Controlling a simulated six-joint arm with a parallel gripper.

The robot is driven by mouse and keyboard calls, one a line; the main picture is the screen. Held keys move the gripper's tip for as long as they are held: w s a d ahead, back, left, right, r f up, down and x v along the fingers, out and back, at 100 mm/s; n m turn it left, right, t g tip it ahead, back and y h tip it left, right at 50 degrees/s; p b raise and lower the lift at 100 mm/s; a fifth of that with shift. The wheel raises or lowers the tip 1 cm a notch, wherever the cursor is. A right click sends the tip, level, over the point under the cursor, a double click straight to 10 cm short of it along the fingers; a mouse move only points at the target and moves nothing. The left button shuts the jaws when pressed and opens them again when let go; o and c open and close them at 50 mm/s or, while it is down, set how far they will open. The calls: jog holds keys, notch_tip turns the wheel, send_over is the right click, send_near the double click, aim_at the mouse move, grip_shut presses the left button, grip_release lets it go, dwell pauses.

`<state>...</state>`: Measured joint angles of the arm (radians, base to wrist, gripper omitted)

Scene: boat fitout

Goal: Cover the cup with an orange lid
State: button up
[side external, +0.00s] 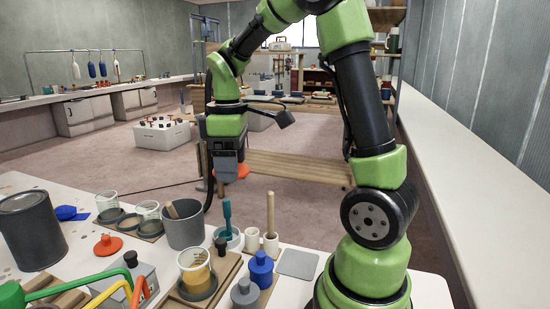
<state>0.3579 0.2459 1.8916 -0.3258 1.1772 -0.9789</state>
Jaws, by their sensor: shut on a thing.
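My gripper (226,174) hangs above the back of the table. It is shut on an orange lid (241,171), which shows partly beside and behind the jaws. A second orange lid (107,244) with a knob lies on the table at the left. A clear cup (195,260) with yellow contents stands in a dark round holder at the front middle, with no lid on it. Two more clear cups (107,202) (148,211) stand further back at the left, also uncovered. My gripper is well above and apart from all of them.
A dark grey can (32,230) stands at the left. A grey pot (183,226) holding a wooden tool stands below my gripper. A teal-handled tool (227,218) and a wooden rod (270,215) stand upright nearby. Green and orange handles (60,285) fill the front left. A grey pad (297,263) lies bare.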

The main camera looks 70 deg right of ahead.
jog(key=w+a+n, duration=0.5)
jog(key=a, duration=0.4)
notch_tip(320, 180, down, 14)
jog(key=d, duration=0.1)
jog(key=shift+w+f, duration=0.1)
jog(key=shift+f, duration=0.5)
dwell(2.0)
jog(key=o, duration=0.9)
jog(key=shift+o, duration=0.2)
jog(key=shift+r, duration=0.15)
jog(key=shift+r, duration=2.4)
jog(key=shift+r, duration=0.1)
